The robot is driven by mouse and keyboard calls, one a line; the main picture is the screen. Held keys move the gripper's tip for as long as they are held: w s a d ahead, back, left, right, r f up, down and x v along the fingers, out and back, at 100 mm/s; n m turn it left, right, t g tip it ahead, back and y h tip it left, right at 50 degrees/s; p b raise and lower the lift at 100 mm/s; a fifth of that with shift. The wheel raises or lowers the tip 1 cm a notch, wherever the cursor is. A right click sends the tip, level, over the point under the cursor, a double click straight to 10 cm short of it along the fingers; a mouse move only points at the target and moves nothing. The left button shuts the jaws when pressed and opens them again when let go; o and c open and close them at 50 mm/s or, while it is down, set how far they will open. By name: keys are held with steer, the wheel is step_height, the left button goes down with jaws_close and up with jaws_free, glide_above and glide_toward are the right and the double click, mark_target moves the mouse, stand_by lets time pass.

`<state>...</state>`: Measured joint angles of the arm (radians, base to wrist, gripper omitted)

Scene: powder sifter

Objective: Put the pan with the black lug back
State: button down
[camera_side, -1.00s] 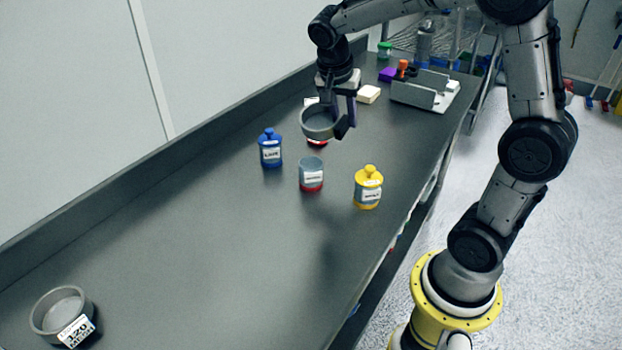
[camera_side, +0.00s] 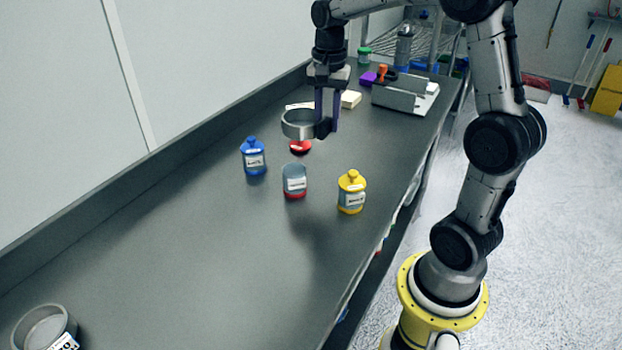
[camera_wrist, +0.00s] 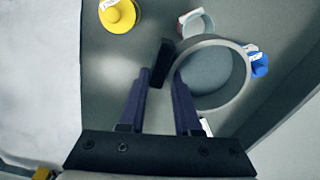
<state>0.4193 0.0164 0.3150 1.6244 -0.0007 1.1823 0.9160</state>
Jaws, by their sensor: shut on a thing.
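A grey round pan (camera_side: 297,131) with a black lug (camera_side: 325,127) hangs level in the air above the bench. My gripper (camera_side: 328,122) points down and is shut on the lug at the pan's right side. In the wrist view, the lug (camera_wrist: 157,62) shows at my two fingertips (camera_wrist: 160,85), and the pan (camera_wrist: 247,78) lies to their right. A second grey round pan (camera_side: 30,322) with a white label stands on the bench at the front left, cut off by the picture edge. I cannot see a lug on it.
Near the held pan stand a blue jar (camera_side: 254,160), an open grey jar with a red base (camera_side: 295,183), a yellow jar (camera_side: 351,195) and a red lid (camera_side: 300,148). A metal stand (camera_side: 398,97) is farther back. The bench's front left (camera_side: 180,260) is clear.

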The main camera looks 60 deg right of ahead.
steer(key=s+d+f, duration=0.2)
steer(key=s, duration=1.4)
glide_above(366, 167)
steer(key=f, duration=0.9)
steer(key=shift+s+a, duration=0.2)
steer(key=shift+a, duration=0.05)
steer(key=shift+w+d+f, duration=0.15)
steer(key=shift+f, duration=0.8)
steer(key=shift+w+d+f, duration=0.1)
steer(key=shift+f, duration=0.85)
steer(key=shift+f, duration=0.15)
steer(key=c, duration=0.6)
jaws_free()
